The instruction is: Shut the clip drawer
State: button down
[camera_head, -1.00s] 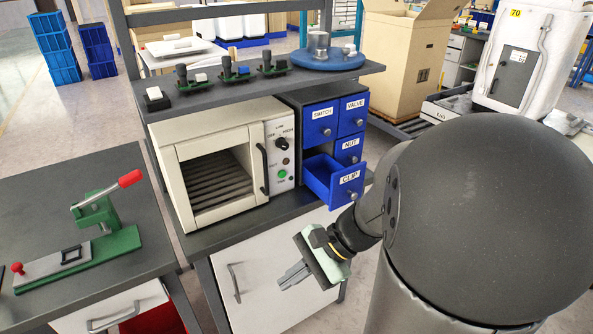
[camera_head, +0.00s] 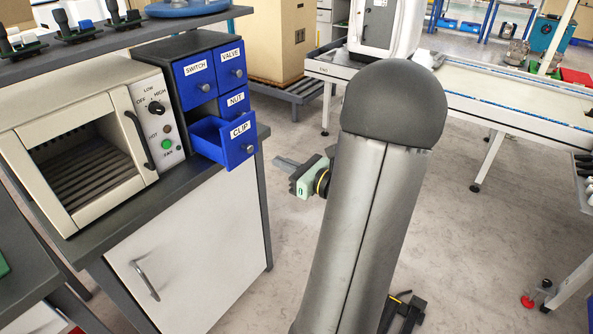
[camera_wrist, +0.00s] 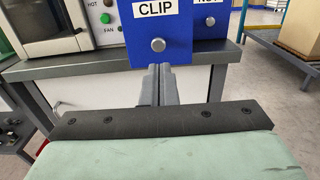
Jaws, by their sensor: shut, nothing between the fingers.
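The clip drawer (camera_head: 232,146) is a blue drawer labelled CLIP with a round knob, pulled out from the lower part of the dark cabinet (camera_head: 186,52). In the wrist view the clip drawer's front (camera_wrist: 158,28) faces me, its knob just above my fingertips in the picture. My gripper (camera_head: 280,162) is to the right of the drawer front, pointing left toward it. In the wrist view its two grey fingers (camera_wrist: 158,70) are shut together with nothing between them. I cannot tell whether the fingertips touch the drawer.
The SWITCH (camera_head: 197,82), VALVE (camera_head: 231,66) and NUT (camera_head: 236,100) drawers are shut. A cream oven (camera_head: 82,150) stands left of the cabinet on the bench. A shelf (camera_head: 110,38) runs above both. Open floor lies right of the bench.

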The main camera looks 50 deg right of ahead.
aim_at(252, 150)
jog(key=w, duration=0.4)
jog(key=w+a, duration=0.1)
jog(key=w, duration=0.2)
